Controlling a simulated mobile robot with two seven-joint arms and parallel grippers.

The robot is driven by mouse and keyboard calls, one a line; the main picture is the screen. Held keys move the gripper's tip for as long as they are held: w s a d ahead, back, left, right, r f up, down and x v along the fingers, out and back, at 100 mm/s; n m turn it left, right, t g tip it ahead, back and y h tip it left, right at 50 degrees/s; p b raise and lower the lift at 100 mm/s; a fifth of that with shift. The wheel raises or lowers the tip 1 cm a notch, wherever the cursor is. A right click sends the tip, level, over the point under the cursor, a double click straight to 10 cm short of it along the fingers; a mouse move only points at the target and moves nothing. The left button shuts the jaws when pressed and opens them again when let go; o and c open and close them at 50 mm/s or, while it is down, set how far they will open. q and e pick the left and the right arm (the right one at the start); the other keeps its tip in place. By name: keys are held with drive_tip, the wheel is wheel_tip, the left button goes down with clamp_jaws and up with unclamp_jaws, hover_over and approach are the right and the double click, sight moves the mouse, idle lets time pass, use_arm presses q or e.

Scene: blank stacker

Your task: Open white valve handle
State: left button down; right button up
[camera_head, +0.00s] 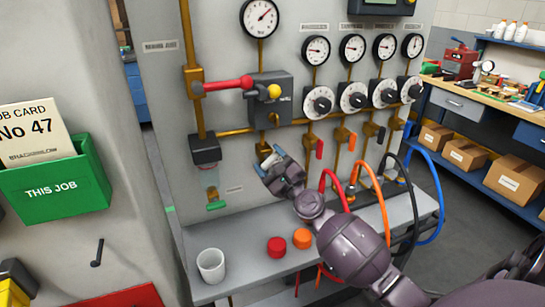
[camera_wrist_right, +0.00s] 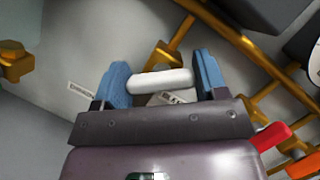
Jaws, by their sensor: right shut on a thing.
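The white valve handle (camera_wrist_right: 158,82) lies between the two blue fingers of my right gripper (camera_wrist_right: 163,76) in the right wrist view, spanning most of the gap. In the head view my right gripper (camera_head: 270,163) reaches in from the lower right to the panel, below the grey regulator box. The gripper is shut on the handle. Only a small white bit of the handle shows there, and the fingers hide the rest. My left gripper is not in view.
A red valve handle (camera_head: 320,149) and an orange one (camera_head: 352,141) hang just right of the gripper. Red, orange, black and blue hoses run over the grey shelf. A white cup (camera_head: 211,265), a red cap (camera_head: 277,247) and an orange cap (camera_head: 302,238) stand on the shelf.

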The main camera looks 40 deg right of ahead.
drive_tip(key=shift+r+n+g+y+p, duration=0.15)
drive_tip(key=shift+n+p, duration=0.15)
drive_tip(key=shift+n, duration=0.3)
drive_tip(key=shift+r+n+g+y+p, duration=0.15)
drive_tip(key=shift+n+p, duration=0.15)
drive_tip(key=shift+n, duration=0.3)
drive_tip(key=n+g+p, duration=0.1)
drive_tip(key=n+p, duration=0.1)
drive_tip(key=n, duration=0.1)
drive_tip(key=n+g+y+p, duration=0.1)
drive_tip(key=n+p, duration=0.2)
drive_tip(key=shift+f+y, duration=0.15)
drive_tip(key=shift+y, duration=0.15)
drive_tip(key=shift+f+n+g+p, duration=0.1)
drive_tip(key=shift+n+g+p, duration=0.2)
drive_tip(key=shift+n+p, duration=0.7)
drive_tip(key=shift+n, duration=0.1)
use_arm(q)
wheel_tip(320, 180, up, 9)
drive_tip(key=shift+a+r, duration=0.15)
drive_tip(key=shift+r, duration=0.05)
use_arm(e)
drive_tip(key=shift+f, duration=0.15)
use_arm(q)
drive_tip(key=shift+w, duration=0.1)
